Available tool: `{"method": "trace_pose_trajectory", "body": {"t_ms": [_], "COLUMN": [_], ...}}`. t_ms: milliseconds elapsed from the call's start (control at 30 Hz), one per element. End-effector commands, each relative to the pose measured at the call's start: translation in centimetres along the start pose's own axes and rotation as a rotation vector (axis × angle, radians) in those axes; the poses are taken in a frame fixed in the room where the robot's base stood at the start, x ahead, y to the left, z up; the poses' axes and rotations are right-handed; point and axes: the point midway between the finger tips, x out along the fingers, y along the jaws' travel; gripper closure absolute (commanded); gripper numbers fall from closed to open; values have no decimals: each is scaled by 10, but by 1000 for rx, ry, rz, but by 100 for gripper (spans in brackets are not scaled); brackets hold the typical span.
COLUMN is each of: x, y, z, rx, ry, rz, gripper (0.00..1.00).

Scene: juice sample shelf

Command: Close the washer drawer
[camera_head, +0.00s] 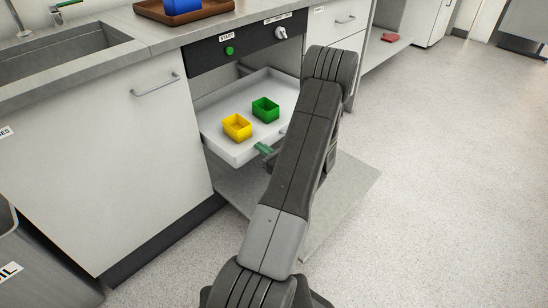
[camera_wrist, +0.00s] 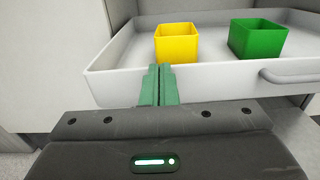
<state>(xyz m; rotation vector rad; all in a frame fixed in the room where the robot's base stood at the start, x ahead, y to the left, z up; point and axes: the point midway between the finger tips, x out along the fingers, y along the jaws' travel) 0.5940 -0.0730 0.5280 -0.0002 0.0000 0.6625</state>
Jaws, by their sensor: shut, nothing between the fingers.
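The washer drawer (camera_head: 234,154) is a white tray pulled out of the washer under the counter. It holds a yellow box (camera_head: 237,127) and a green box (camera_head: 265,109). In the wrist view the drawer's front wall (camera_wrist: 210,85) spans the picture, with a grey handle (camera_wrist: 290,73) at the right. The yellow box (camera_wrist: 176,43) and green box (camera_wrist: 257,38) stand behind that wall. My gripper (camera_head: 264,149) has green fingers, shut and empty, at the drawer's front wall. In the wrist view my gripper (camera_wrist: 159,72) is left of the handle; I cannot tell whether it touches the wall.
The lowered washer door (camera_head: 345,190) lies open below the drawer. The black control panel (camera_head: 250,46) is above it. A white cabinet (camera_head: 115,150) stands to the left, and a bin (camera_head: 40,270) at the lower left. The floor (camera_head: 450,170) to the right is clear.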

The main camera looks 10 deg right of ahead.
Motion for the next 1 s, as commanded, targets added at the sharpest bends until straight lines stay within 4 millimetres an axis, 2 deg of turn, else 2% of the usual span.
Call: {"method": "trace_pose_trajectory", "body": {"t_ms": [100, 600, 800, 1000], "x": [35, 168, 205, 225], "y": [2, 1, 1, 0], "z": [-1, -2, -2, -1], "rx": [-3, -2, -1, 0], "ry": [-1, -1, 0, 0], "rz": [7, 4, 3, 1], "gripper": [100, 100, 100, 100]}}
